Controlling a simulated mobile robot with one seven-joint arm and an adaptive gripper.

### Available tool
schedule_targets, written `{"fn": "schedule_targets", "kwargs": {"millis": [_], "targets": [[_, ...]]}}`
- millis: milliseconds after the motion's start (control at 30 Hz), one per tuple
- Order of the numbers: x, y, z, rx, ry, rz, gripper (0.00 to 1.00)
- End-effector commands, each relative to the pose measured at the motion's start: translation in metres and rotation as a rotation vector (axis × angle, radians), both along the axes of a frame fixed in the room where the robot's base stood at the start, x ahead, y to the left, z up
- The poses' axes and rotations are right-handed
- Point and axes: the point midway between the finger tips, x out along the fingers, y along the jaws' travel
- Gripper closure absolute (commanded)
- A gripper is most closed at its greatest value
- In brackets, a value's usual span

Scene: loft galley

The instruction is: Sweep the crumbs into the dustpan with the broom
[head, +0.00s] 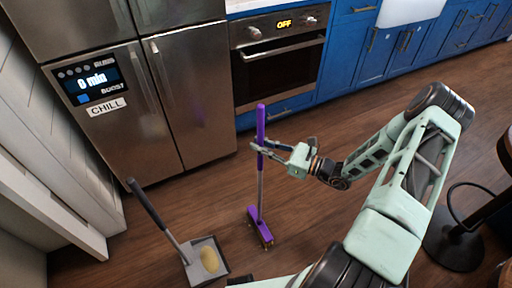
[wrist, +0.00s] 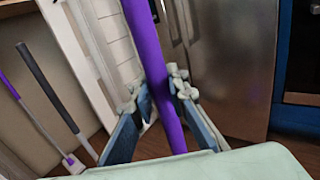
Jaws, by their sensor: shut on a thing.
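The broom has a purple handle (head: 261,125), a grey pole and a purple head (head: 260,228) that is down at the wood floor. My gripper (head: 264,147) is shut around the purple handle, and the broom stands nearly upright. In the wrist view the handle (wrist: 158,75) passes between the two fingers (wrist: 158,95). The grey dustpan (head: 220,268) lies on the floor left of the broom head, its dark long handle (head: 147,205) tilted up to the left. A tan patch (head: 209,259) shows inside the pan; I cannot make out single crumbs. The dustpan's dark handle also shows in the wrist view (wrist: 46,88).
A steel fridge (head: 185,90), an oven (head: 278,65) and blue cabinets (head: 365,50) line the back. A round dark stool base (head: 455,245) is at the right. Another purple-handled stick (wrist: 9,86) shows at the wrist view's left. Floor behind the broom is clear.

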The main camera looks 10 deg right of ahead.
Motion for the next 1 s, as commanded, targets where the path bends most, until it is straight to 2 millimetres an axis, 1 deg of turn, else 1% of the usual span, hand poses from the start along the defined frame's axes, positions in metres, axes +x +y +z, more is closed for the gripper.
{"fn": "schedule_targets", "kwargs": {"millis": [167, 400, 667, 1000], "targets": [[-0.003, 0.009, 0.001, 0.003, 0.002, 0.001, 1.0], [-0.009, 0.029, 0.002, 0.005, 0.002, 0.001, 1.0], [-0.012, 0.038, 0.001, 0.003, 0.002, 0.002, 1.0], [-0.021, 0.063, 0.001, 0.004, 0.003, 0.002, 1.0]]}}
